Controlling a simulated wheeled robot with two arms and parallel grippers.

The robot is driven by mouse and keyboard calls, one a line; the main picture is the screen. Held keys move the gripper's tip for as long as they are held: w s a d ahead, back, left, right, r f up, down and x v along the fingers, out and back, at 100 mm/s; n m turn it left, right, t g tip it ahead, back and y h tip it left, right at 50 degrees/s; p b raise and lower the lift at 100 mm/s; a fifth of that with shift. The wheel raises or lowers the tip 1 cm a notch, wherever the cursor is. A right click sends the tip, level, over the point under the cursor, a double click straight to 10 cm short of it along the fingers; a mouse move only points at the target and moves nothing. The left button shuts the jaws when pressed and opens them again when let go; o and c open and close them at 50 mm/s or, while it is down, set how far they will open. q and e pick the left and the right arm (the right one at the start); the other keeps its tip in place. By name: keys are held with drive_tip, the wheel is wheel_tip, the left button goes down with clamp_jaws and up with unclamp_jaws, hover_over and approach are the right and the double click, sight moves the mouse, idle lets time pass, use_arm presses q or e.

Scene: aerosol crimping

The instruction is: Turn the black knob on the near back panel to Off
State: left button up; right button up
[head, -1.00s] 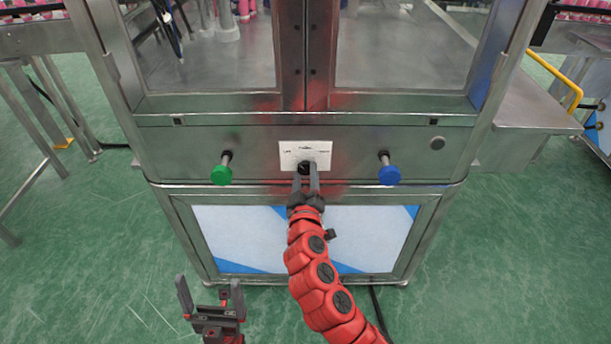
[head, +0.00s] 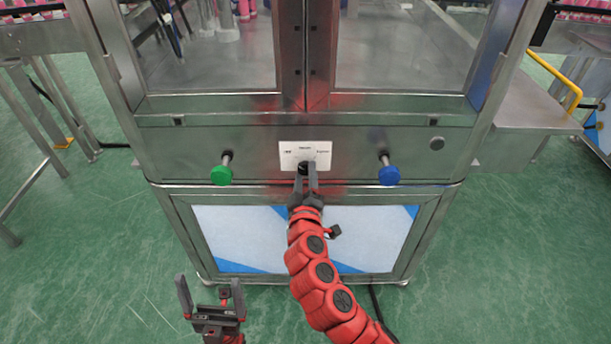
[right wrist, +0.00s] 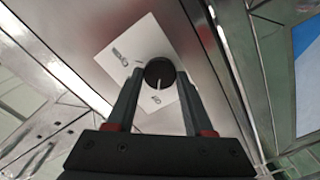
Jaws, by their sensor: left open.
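The black knob (right wrist: 160,72) sits on a white label plate (head: 289,150) on the machine's near steel panel. In the right wrist view a white pointer line on the knob points down the picture, toward a small mark on the plate. The plate's lettering is too small to read for sure. My right gripper (head: 305,172) reaches the knob from the front, one finger on each side; in the right wrist view its fingers (right wrist: 160,80) close in on the knob with no clear gap. My left gripper (head: 211,292) is open and empty, low in front of the machine.
A green button (head: 221,175) sticks out left of the plate and a blue button (head: 389,175) right of it. A steel side table (head: 540,115) stands at right. The green floor in front is open.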

drive_tip(key=o, duration=0.4)
drive_tip(key=s+b, duration=0.1)
drive_tip(key=s, duration=1.6)
drive_tip(key=shift+s, duration=0.2)
